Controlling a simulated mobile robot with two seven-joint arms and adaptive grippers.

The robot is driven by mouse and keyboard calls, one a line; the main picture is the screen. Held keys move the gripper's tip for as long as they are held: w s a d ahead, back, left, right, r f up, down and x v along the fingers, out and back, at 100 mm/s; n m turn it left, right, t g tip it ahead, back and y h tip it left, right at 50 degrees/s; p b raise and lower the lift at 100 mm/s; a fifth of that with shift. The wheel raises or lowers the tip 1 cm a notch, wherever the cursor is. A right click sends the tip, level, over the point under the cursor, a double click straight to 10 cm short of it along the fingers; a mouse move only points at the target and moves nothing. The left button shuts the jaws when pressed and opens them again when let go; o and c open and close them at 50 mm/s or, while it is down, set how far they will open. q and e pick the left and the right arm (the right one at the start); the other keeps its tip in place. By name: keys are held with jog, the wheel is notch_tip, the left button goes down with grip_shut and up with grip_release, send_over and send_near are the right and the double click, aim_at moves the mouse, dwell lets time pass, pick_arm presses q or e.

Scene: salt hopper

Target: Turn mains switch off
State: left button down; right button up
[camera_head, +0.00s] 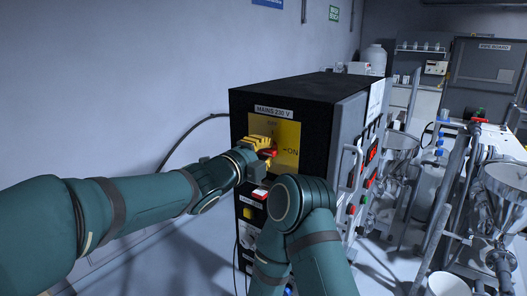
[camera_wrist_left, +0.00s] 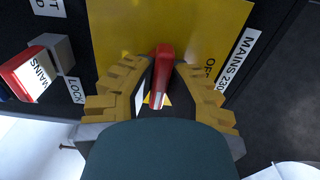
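The mains switch is a red handle (camera_head: 268,153) on a yellow plate (camera_head: 288,133) on the front of a black cabinet. ON is printed to its right and OFF above it. The red handle (camera_wrist_left: 161,72) also shows in the left wrist view, upright in that picture, with OFF off to the right. It appears in line with ON. Contact is hard to confirm. My right arm is in front of the cabinet; its gripper is not visible.
The cabinet (camera_head: 245,110) stands near the left wall. Its right side carries a grab handle (camera_head: 348,168) and red displays. A red block labelled MAINS (camera_wrist_left: 30,73) sits beside the plate in the wrist view. Steel hoppers (camera_head: 505,180) and pipes fill the right.

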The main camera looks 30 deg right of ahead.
dwell(0.4)
pick_arm(q)
jog(key=n+p, duration=0.1)
jog(key=n, duration=0.3)
jog(key=shift+r+n, duration=0.1)
jog(key=shift+n, duration=0.2)
jog(key=n, duration=0.5)
jog(key=shift+n+p, duration=0.3)
jog(key=shift+p, duration=0.1)
jog(key=n, duration=0.4)
jog(key=shift+n, duration=1.9)
jog(key=c, duration=1)
grip_release()
